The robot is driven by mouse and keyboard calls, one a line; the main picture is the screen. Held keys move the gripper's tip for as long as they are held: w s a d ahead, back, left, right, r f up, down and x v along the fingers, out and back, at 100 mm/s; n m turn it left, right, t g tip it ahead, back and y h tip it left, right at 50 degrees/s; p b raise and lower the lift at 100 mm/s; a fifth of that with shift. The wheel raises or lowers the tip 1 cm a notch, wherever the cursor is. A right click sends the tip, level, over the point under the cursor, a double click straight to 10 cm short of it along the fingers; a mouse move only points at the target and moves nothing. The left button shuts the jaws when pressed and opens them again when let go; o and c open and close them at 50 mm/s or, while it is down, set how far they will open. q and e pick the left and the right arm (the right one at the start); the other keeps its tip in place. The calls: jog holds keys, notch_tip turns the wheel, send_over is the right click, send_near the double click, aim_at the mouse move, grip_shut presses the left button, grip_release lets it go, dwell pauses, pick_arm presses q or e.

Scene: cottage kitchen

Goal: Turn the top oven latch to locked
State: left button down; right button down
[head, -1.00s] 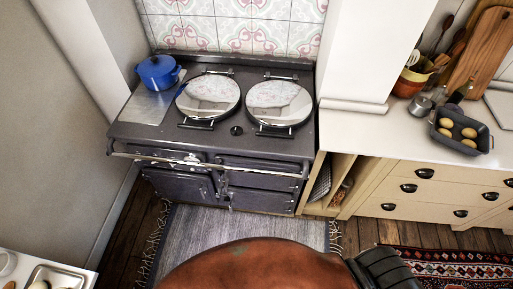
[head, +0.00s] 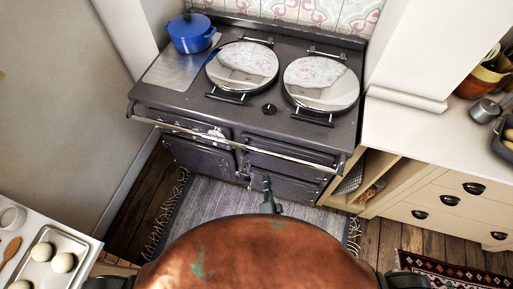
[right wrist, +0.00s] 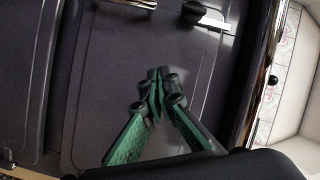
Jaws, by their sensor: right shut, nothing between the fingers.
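The dark range cooker (head: 200,108) stands against the tiled wall in the head view, its oven doors below a silver rail (head: 300,158). My right gripper (head: 268,188) is in front of the lower right doors. In the right wrist view my right gripper (right wrist: 158,78) is shut and empty, its green fingers together in front of a dark oven door (right wrist: 110,60). A latch with a dark round knob (right wrist: 194,12) and a silver plate (right wrist: 215,22) shows near the top edge of that view, apart from the fingertips. Whether it is locked, I cannot tell. My left gripper is not in view.
A blue pot (head: 192,33) and two round lids (head: 242,65) are on the cooker top. A grey rug (head: 205,205) lies in front. Cream drawers (head: 445,200) stand at the right, and a counter with a tray of buns (head: 50,255) at the lower left.

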jog(key=a+r+m+h+b, duration=0.2)
jog(key=a+r+m, duration=0.2)
jog(key=r+m, duration=0.45)
jog(key=n, duration=0.2)
send_near(251, 138)
jog(key=shift+m+t, duration=0.25)
jog(key=shift+t, duration=0.15)
jog(key=w+d, duration=0.2)
jog(key=w, duration=0.1)
jog(key=w+d+f, duration=0.1)
jog(key=w+d, duration=0.1)
jog(key=shift+d, duration=0.1)
jog(key=shift+w+a+b, duration=0.3)
jog(key=shift+a+b, duration=0.1)
jog(key=shift+a, duration=0.55)
jog(key=shift+w+a+b, duration=0.3)
jog(key=shift+a+b, duration=0.05)
jog(key=shift+a, duration=0.6)
